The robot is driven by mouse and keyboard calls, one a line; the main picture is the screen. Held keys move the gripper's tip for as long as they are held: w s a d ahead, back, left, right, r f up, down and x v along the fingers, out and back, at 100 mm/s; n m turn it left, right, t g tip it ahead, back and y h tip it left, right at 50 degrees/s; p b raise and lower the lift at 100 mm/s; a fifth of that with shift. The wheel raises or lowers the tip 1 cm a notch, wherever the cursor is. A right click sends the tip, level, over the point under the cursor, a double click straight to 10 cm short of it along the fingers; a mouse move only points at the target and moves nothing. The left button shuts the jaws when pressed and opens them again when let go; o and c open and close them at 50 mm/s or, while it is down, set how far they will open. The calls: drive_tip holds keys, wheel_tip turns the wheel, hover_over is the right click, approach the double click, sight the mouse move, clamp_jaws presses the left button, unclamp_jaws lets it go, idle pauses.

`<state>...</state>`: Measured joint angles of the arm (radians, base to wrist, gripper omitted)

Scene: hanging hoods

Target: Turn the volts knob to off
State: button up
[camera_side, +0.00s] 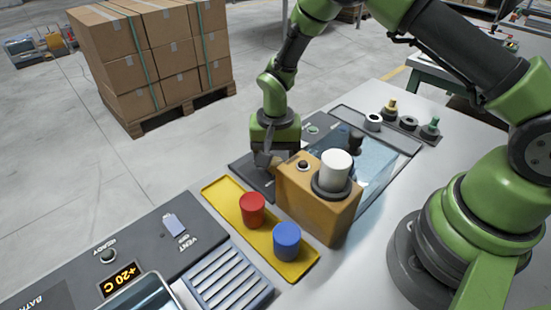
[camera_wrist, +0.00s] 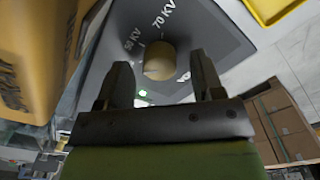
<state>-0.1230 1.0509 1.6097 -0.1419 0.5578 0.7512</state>
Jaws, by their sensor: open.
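The volts knob (camera_wrist: 158,60) is a round tan knob on a dark grey panel (camera_wrist: 205,28). Labels reading 50 KV and 70 KV stand near it, and a partly hidden word is at its right. In the wrist view my gripper (camera_wrist: 160,64) is open, with one finger on each side of the knob in the picture. I see gaps between the knob and both fingers; whether the tips reach down around it I cannot tell. In the side view my gripper (camera_side: 266,160) points down at the panel, just behind an orange box that hides part of the panel.
The orange box (camera_side: 305,205) with a white cylinder (camera_side: 335,170) stands close to my gripper. A yellow tray (camera_side: 225,197) holds a red cylinder (camera_side: 252,210) and a blue cylinder (camera_side: 287,241). A green light (camera_wrist: 142,93) glows on the panel. Stacked cartons (camera_side: 150,55) stand on the floor behind.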

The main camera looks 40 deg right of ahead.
sight(276, 161)
wheel_tip(276, 161, up, 9)
idle(0.3)
wheel_tip(276, 161, down, 10)
drive_tip(key=shift+r, duration=0.2)
idle(0.6)
